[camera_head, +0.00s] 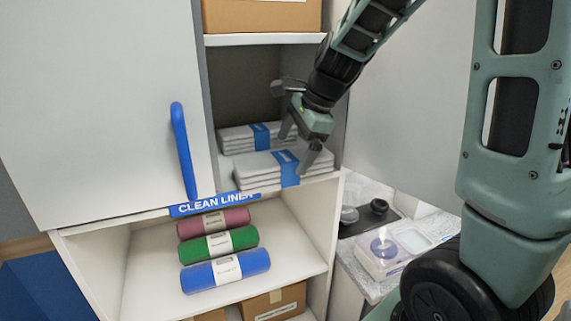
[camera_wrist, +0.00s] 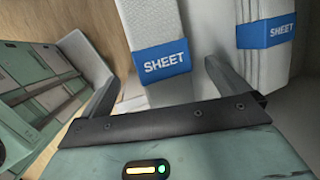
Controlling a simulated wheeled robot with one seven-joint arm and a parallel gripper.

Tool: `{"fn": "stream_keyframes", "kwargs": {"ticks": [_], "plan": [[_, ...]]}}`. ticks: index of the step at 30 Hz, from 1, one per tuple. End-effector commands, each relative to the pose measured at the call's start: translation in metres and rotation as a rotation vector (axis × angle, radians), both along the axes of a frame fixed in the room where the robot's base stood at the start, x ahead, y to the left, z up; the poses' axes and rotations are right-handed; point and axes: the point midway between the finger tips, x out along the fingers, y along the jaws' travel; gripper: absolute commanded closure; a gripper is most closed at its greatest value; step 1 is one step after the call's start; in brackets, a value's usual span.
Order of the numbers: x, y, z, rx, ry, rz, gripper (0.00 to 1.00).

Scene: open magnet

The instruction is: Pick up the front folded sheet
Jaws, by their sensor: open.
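The front folded sheet (camera_head: 253,172) is a white flat bundle with a blue band, lying on the cabinet shelf near its front edge. In the wrist view the front sheet (camera_wrist: 146,14) has its band marked SHEET lying between my two fingers in the picture. A second folded sheet (camera_head: 236,136) with a blue band lies behind it; it shows at the right in the wrist view (camera_wrist: 267,30). My gripper (camera_head: 294,153) is open and empty, with one finger on each side of the front sheet's near-right part. I cannot tell whether the fingers touch it.
A shelf edge (camera_head: 265,39) with a cardboard box (camera_head: 262,15) is above. The cabinet's right wall is close to my gripper. A white door (camera_head: 95,100) with a blue handle (camera_head: 183,150) stands at left. Rolled coloured linens (camera_head: 225,270) lie below the CLEAN LINEN label (camera_head: 215,204).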

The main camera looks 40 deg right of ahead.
Motion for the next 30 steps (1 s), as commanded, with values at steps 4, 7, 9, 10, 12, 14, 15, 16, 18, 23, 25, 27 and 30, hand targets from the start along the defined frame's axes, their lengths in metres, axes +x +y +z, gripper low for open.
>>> {"fn": "stream_keyframes", "kwargs": {"ticks": [4,7,9,10,12,14,15,16,18,23,25,27,30], "plan": [[0.008,0.005,-0.020,0.001,0.006,0.001,0.00],[0.012,0.007,-0.031,0.000,0.003,0.001,0.00],[0.014,0.008,-0.034,0.000,0.002,0.001,0.00],[0.014,0.008,-0.035,0.000,0.001,0.000,0.00],[0.014,0.008,-0.035,-0.001,-0.001,0.000,0.00],[0.014,0.008,-0.035,-0.001,-0.001,0.000,0.00],[0.014,0.008,-0.035,-0.001,-0.001,0.000,0.00],[0.014,0.008,-0.035,-0.001,-0.001,0.000,0.00],[0.014,0.008,-0.035,-0.001,0.000,0.001,0.20],[0.014,0.008,-0.035,-0.001,0.000,0.001,0.60],[0.014,0.007,-0.034,-0.001,-0.001,0.001,0.60],[0.014,0.007,-0.034,-0.001,-0.001,0.001,0.60],[0.015,0.007,-0.034,-0.001,-0.001,0.001,0.60]]}}
